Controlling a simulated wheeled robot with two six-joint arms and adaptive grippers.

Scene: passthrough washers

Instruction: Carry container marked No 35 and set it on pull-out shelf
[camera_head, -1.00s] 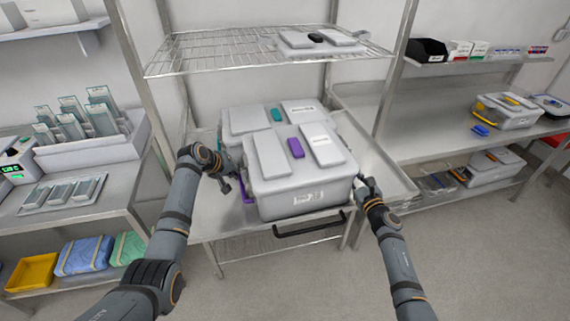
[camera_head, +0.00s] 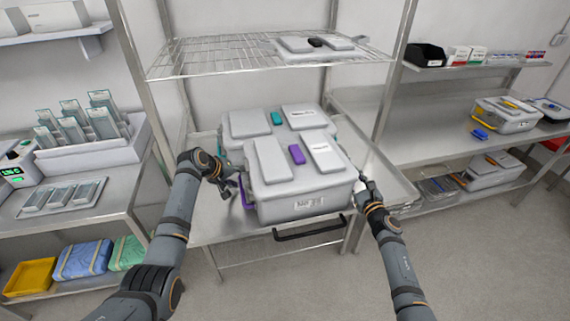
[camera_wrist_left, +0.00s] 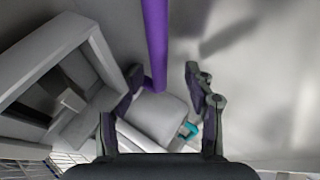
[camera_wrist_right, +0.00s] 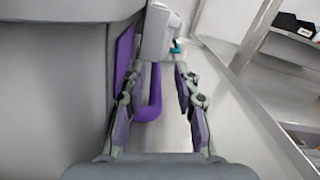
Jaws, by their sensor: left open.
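The grey container (camera_head: 290,188) has a front label (camera_head: 309,202), too small to read surely, and a purple latch on its lid. It appears to rest on the pull-out shelf (camera_head: 215,224), near the front edge with the black handle. My left gripper (camera_head: 232,182) is at its left side, open. The left wrist view shows the purple handle bar (camera_wrist_left: 156,45) between its spread fingers, not gripped. My right gripper (camera_head: 366,186) is at the container's right side. In the right wrist view its fingers are spread, with a purple handle (camera_wrist_right: 150,105) between them.
A second grey container (camera_head: 243,122) with a teal latch stands right behind on the same shelf. A wire rack (camera_head: 215,54) hangs above. Steel posts and side benches stand left and right. Bare shelf (camera_head: 385,172) shows at the right.

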